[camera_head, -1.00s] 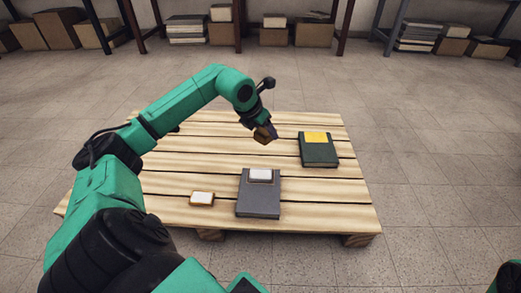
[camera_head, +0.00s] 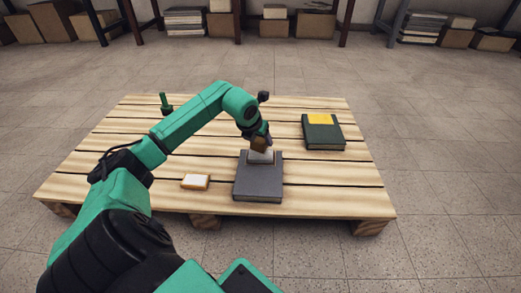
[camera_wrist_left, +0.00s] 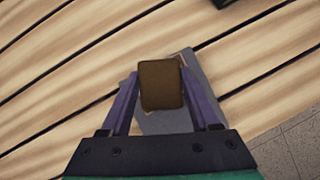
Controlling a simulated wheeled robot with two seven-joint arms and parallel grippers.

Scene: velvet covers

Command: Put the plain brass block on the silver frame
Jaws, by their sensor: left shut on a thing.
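My left gripper (camera_head: 260,139) is shut on the plain brass block (camera_head: 259,145), which looks dark brown. In the left wrist view the block (camera_wrist_left: 161,85) sits between the two purple-grey fingers. The silver frame (camera_head: 260,157) lies on the far part of a grey book (camera_head: 257,185) on the pallet. The block is at the frame's far edge in the head view, over or very close to it. I cannot tell whether they touch. The block hides most of the frame in the wrist view, where part of the grey book (camera_wrist_left: 205,88) shows. My right gripper is out of view.
A dark green book (camera_head: 323,138) with a yellow plate lies to the right on the wooden pallet (camera_head: 330,180). A small white block with an orange edge (camera_head: 196,182) lies left of the grey book. A small green upright thing (camera_head: 165,104) stands at the far left.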

